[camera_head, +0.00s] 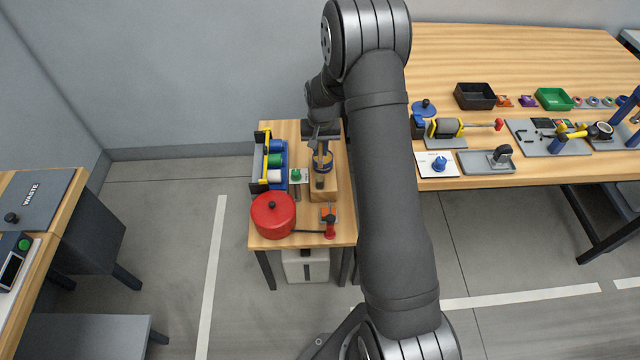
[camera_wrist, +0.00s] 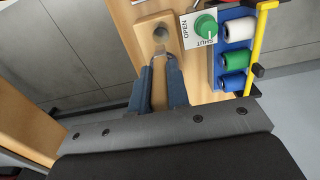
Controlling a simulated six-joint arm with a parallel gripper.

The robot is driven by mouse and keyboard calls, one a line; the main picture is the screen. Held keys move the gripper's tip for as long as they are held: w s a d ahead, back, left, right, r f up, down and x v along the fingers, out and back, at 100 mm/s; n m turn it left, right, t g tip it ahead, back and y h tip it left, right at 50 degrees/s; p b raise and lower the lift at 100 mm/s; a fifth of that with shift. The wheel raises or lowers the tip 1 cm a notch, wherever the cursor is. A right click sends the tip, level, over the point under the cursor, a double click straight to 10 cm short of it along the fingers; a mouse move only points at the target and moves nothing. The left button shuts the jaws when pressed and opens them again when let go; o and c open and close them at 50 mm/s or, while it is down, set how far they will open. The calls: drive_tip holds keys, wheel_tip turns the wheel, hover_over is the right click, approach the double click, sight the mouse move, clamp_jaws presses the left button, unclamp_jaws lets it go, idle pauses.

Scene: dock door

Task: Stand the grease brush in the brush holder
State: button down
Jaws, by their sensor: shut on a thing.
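My gripper (camera_head: 322,166) points down over the small wooden table (camera_head: 285,133). In the wrist view its two blue-grey fingers (camera_wrist: 162,68) are closed on a tan, wood-coloured piece, seemingly the grease brush (camera_wrist: 158,96). Most of the brush is hidden by the fingers and palm, and its bristles cannot be made out. The brush holder looks to be the wooden block (camera_head: 326,195) with a round hole in its top. In the wrist view the block (camera_wrist: 142,22) lies just beyond the fingertips, its hole in view. I cannot tell how high the brush is above it.
A green knob on an OPEN/SHUT plate (camera_wrist: 205,26) stands close beside the block. Next to it is a blue rack (camera_wrist: 222,72) of spools with a yellow bar (camera_head: 266,155). A red pot (camera_head: 272,215) stands at the table's front left. A larger bench (camera_head: 500,55) with tools is at right.

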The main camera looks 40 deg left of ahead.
sight(320, 160)
wheel_tip(320, 160, down, 10)
drive_tip(key=shift+a, duration=0.1)
idle(0.4)
drive_tip(key=shift+f, duration=0.1)
drive_tip(key=c, duration=1.4)
unclamp_jaws()
drive_tip(key=shift+o, duration=0.2)
wheel_tip(320, 160, up, 12)
drive_tip(key=shift+r, duration=0.1)
drive_tip(key=shift+f, duration=4.3)
